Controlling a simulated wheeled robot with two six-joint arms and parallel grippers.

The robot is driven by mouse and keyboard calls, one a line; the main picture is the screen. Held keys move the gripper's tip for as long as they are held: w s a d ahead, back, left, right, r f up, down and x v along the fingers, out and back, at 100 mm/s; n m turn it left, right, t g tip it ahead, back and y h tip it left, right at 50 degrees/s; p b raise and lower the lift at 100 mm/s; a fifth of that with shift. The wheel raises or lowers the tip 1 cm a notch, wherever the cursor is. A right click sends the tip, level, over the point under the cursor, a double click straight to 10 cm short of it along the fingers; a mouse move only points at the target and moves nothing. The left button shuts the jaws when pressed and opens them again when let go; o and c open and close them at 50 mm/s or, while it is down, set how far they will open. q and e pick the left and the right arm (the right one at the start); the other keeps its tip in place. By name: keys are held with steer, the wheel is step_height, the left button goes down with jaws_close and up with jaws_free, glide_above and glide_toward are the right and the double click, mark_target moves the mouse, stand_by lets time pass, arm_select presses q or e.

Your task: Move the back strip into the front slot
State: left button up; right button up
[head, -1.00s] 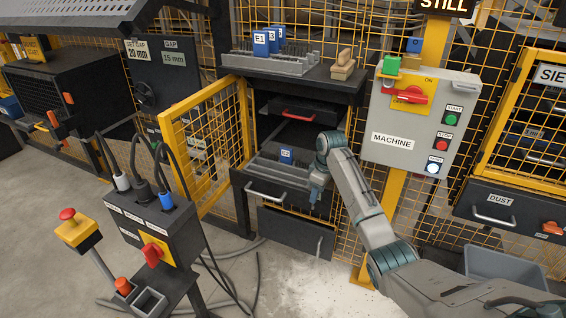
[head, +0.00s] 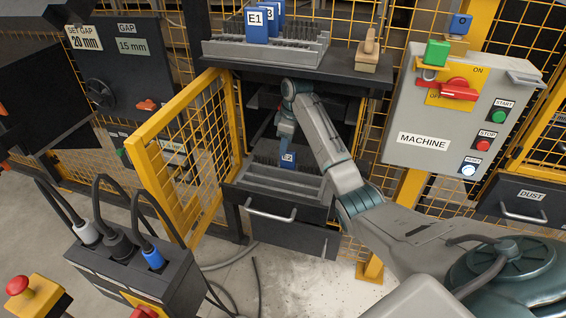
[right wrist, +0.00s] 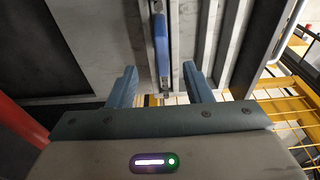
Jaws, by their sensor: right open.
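A blue strip labelled E2 (head: 288,160) stands in the slotted grey rack (head: 300,185) of the pulled-out drawer. It also shows edge-on in the right wrist view (right wrist: 161,45), in line with the gap between my fingers. My right gripper (head: 286,138) is above the strip inside the open machine bay. In the right wrist view the right gripper (right wrist: 160,84) is open, one finger on each side of the strip's line, and does not visibly touch it. My left gripper is not in view.
Blue strips, one labelled E1 (head: 256,24), stand in a rack on the shelf above. A wooden-handled block (head: 369,52) sits on that shelf. The yellow mesh door (head: 182,150) stands open at left. The machine switch box (head: 425,115) is at right.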

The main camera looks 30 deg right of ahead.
mark_target(286, 162)
steer(key=shift+s+f, duration=0.2)
steer(key=shift+f, duration=0.25)
step_height(286, 162, down, 5)
steer(key=shift+s+f+p, duration=0.1)
steer(key=shift+f+p, duration=0.1)
steer(key=shift+p, duration=0.15)
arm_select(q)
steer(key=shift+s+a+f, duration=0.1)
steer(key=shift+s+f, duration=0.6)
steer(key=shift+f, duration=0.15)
arm_select(e)
steer(key=shift+c, duration=0.4)
jaws_close()
